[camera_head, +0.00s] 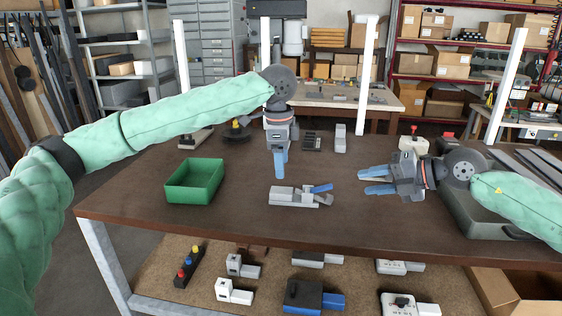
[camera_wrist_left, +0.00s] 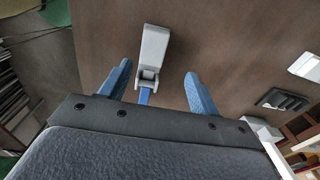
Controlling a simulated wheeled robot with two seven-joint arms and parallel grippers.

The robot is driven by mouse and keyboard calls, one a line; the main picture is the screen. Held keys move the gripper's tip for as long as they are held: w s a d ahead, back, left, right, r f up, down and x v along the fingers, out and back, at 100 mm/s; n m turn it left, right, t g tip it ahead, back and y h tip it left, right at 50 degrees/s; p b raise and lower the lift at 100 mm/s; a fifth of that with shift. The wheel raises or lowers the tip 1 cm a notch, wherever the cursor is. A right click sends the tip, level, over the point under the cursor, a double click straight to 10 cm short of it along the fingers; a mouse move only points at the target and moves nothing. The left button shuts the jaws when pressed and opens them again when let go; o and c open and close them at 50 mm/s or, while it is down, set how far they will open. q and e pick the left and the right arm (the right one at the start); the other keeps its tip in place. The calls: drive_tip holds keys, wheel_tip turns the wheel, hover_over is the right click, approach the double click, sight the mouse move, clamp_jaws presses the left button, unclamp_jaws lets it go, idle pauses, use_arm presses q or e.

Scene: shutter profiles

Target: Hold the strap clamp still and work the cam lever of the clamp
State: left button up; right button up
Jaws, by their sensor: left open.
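The strap clamp (camera_head: 292,196) lies on the brown table, a light grey body with a blue cam lever (camera_head: 321,188) at its right end. The lever slants up a little to the right. In the left wrist view the clamp body (camera_wrist_left: 153,48) lies beyond the fingers, and the blue lever (camera_wrist_left: 144,96) shows between them, partly hidden by my gripper. My left gripper (camera_head: 280,165) points down just behind the clamp, open and empty, not touching it. My right gripper (camera_head: 363,182) is to the right of the clamp, fingers pointing left, apart and empty.
A green open box (camera_head: 194,183) stands left of the clamp. A grey tray (camera_head: 468,222) lies under my right arm. A black keypad-like block (camera_head: 311,140) and a white block (camera_head: 340,138) stand at the back. The table front around the clamp is clear.

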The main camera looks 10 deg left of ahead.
sight(281, 190)
use_arm(q)
drive_tip(key=shift+s, duration=0.4)
drive_tip(key=shift+f, duration=3.85)
